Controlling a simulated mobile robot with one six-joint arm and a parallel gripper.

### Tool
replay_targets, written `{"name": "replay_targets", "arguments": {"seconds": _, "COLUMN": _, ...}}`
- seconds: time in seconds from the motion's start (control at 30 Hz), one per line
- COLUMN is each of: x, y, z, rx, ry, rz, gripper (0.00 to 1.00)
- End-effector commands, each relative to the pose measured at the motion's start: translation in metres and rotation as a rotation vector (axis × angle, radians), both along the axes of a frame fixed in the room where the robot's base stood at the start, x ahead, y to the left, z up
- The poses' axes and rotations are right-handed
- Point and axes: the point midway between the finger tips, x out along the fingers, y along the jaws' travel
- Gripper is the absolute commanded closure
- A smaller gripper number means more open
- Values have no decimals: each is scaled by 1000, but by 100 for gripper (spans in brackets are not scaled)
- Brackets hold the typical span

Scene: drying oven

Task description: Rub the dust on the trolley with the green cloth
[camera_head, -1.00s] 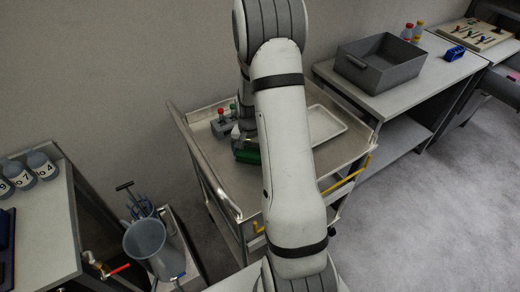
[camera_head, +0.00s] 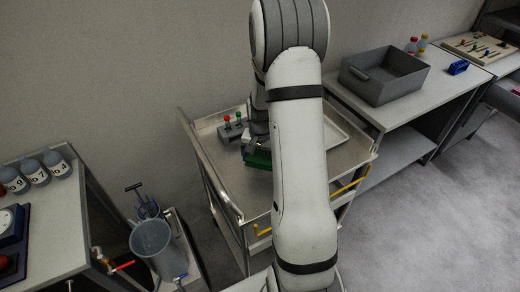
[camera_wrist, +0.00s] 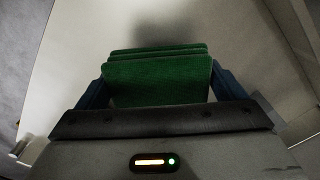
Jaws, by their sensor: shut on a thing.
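The green cloth (camera_wrist: 158,80) is folded in layers and sits between the blue fingers of my gripper (camera_wrist: 158,92) in the wrist view. My gripper is shut on it. In the head view the green cloth (camera_head: 257,160) shows low over the left part of the metal trolley (camera_head: 240,190), beside my arm. I cannot tell whether the cloth touches the trolley top. I see no clear dust; my arm hides the middle of the trolley top.
A grey block with red and green knobs (camera_head: 232,129) stands at the trolley's back left. A white tray (camera_head: 334,133) lies to the right, partly behind my arm. The trolley has raised rims. A bench with a grey bin (camera_head: 385,72) is at right; a grey bucket (camera_head: 153,243) is at left.

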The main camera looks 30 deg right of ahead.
Motion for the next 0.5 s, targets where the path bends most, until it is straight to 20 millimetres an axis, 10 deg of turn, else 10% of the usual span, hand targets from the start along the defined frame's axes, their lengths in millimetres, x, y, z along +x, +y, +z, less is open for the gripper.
{"name": "replay_targets", "arguments": {"seconds": 0.5, "x": 0, "y": 1, "z": 26, "rx": -1, "ry": -1, "rz": 1, "gripper": 34}}
